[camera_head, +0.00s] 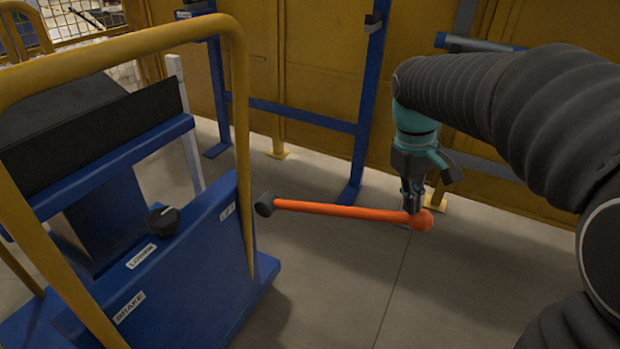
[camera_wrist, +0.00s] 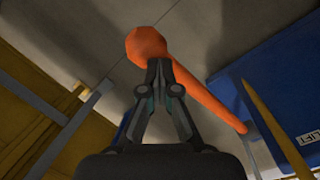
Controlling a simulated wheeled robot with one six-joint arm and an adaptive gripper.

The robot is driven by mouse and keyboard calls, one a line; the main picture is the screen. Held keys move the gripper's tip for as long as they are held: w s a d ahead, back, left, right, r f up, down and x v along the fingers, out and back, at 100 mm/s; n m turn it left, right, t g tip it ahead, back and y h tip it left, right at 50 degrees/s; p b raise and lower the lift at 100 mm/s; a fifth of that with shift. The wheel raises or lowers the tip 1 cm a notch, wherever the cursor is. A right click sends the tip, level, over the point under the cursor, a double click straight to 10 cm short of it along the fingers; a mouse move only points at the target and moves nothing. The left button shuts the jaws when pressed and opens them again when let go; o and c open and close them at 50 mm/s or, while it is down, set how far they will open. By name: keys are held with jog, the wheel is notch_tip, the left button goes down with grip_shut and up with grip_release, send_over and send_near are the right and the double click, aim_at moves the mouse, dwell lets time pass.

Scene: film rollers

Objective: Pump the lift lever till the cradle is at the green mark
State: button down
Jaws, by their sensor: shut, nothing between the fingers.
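The lift lever is an orange bar (camera_head: 340,210) with a black pivot end (camera_head: 264,204) at the left and an orange ball (camera_head: 424,220) at the right. It lies close to level in the head view. My gripper (camera_head: 414,208) points down at the ball end, and its fingertips overlap the bar there. The fingers are shut with nothing between them. In the wrist view the fingertips (camera_wrist: 159,64) meet just below the ball (camera_wrist: 146,44); contact is unclear. The cradle (camera_head: 95,120) appears as a dark trough at the left. I cannot make out a green mark.
A blue cart (camera_head: 190,265) with LIFT, LOWER and BRAKE labels stands at the left, with a black knob (camera_head: 163,220) and a yellow handrail (camera_head: 240,130). A blue rack post (camera_head: 366,110) and yellow panels (camera_head: 310,60) stand behind. The grey floor (camera_head: 440,290) in front is clear.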

jog(key=f+b, duration=0.1)
jog(key=f, duration=0.1)
jog(key=d+f, duration=0.1)
jog(key=f, duration=0.1)
jog(key=shift+s+b, duration=0.15)
jog(key=shift+b, duration=0.2)
jog(key=w+a+r+p, duration=0.1)
jog(key=a+r+p, duration=0.3)
jog(key=r, duration=0.4)
jog(key=w+a+r+p, duration=0.2)
jog(key=a+r+p, duration=0.2)
jog(key=r+p, duration=0.3)
notch_tip(320, 180, up, 2)
jog(key=shift+a+r, duration=0.2)
jog(key=shift+a, duration=0.1)
jog(key=b, duration=0.4)
send_near(412, 217)
jog(key=shift+w+a+r, duration=0.25)
jog(key=shift+w+a, duration=0.15)
jog(key=shift+a, duration=0.2)
jog(key=shift+w+a+r, duration=0.3)
jog(key=shift+w+a, duration=0.1)
jog(key=shift+a, duration=0.2)
